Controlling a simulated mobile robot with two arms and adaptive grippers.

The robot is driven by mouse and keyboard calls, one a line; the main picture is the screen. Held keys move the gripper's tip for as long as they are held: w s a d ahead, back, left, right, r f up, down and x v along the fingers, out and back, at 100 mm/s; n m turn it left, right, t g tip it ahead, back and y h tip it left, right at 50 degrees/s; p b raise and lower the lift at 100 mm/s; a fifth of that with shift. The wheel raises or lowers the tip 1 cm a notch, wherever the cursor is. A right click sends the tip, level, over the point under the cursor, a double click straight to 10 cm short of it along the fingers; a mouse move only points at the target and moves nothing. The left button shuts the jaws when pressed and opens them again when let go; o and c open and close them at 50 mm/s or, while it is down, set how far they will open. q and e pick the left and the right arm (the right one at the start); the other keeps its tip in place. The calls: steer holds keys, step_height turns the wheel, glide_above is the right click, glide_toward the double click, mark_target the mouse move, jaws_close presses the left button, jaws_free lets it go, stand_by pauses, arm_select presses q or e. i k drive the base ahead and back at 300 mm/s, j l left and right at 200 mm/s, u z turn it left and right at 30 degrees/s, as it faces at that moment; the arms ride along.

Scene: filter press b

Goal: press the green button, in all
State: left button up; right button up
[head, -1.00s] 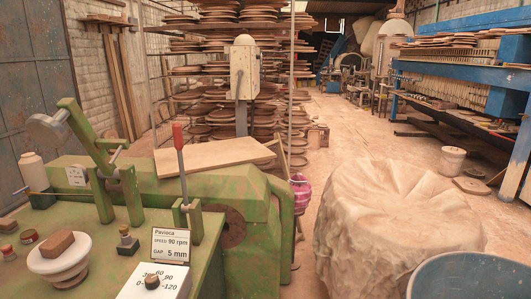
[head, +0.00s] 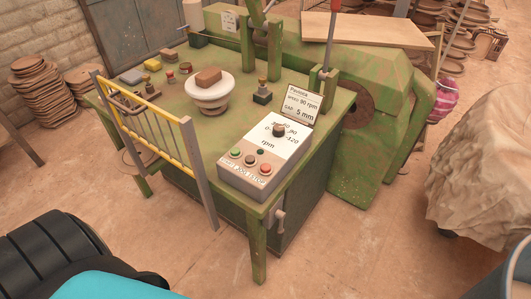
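The green button (head: 236,153) is on the sloped front of a pale control box (head: 249,181) at the front corner of a green table. A dark button (head: 249,159) and a red button (head: 265,169) sit in a row to its right. A small dark green spot (head: 260,152) shows just above the row; I cannot tell if it is a lamp or a button. A dial (head: 279,130) marked rpm is on the white panel above. Neither of my grippers is in view.
The green table (head: 180,107) carries a white bowl (head: 209,92) holding a brown block. A yellow-railed rack (head: 160,145) stands along its front left edge. A sign (head: 301,103) reads 90 rpm, gap 5 mm. A cloth-covered heap (head: 485,170) is at right. Floor in front is clear.

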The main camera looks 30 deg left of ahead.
mark_target(235, 151)
steer(key=u, duration=1.2)
